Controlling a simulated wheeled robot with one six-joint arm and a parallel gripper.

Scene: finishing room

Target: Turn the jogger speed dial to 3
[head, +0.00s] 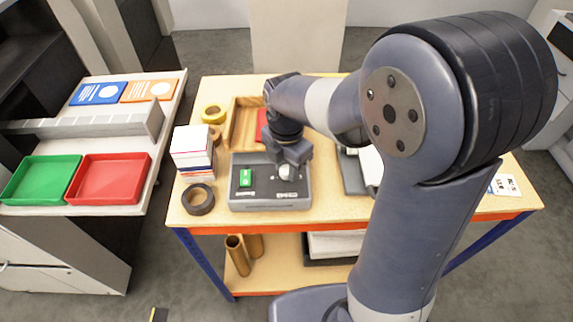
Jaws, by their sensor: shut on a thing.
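The jogger control box (262,198) is a grey box on the wooden table, with a green switch (246,178) on its left part. A pale round dial (286,172) shows on its right part, directly under my gripper (286,165). My gripper points down and is shut on the dial. The fingers and wrist cover much of the dial, so its pointer and the number it is set to cannot be read. A small light label (287,195) lies in front of the dial, too small to read.
A wooden tray (236,128) is behind. Green (41,180) and red (108,180) trays sit on the left bench.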

